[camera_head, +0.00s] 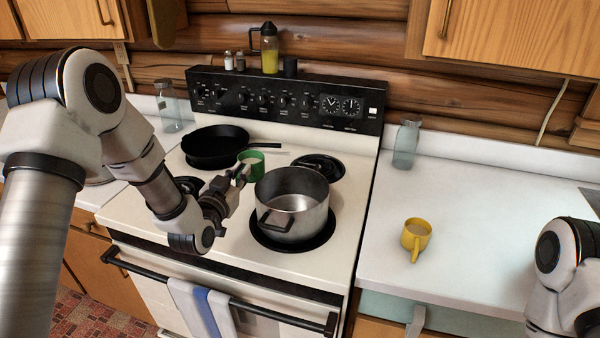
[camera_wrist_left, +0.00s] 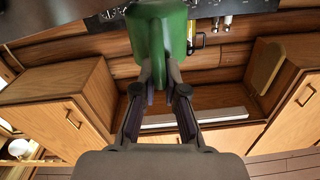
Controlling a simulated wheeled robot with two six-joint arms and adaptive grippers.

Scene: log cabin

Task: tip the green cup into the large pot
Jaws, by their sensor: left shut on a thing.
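The green cup (camera_head: 256,166) is beside the large pot, at its back left rim in the head view, and looks about upright. My left gripper (camera_head: 240,172) is shut on it. In the left wrist view the green cup (camera_wrist_left: 158,28) is at the top centre, with the closed fingers (camera_wrist_left: 160,78) against it. The large pot (camera_head: 291,190) is a grey metal pot with a dark handle, standing on the front right burner. Its inside looks empty. My right gripper is out of view; only part of that arm shows at the lower right.
A black frying pan (camera_head: 213,146) sits on the back left burner, behind the cup. The back right burner (camera_head: 322,166) is bare. A yellow mug (camera_head: 415,235) and a glass bottle (camera_head: 405,145) stand on the right counter. A jar with yellow liquid (camera_head: 269,50) stands on the stove's back panel.

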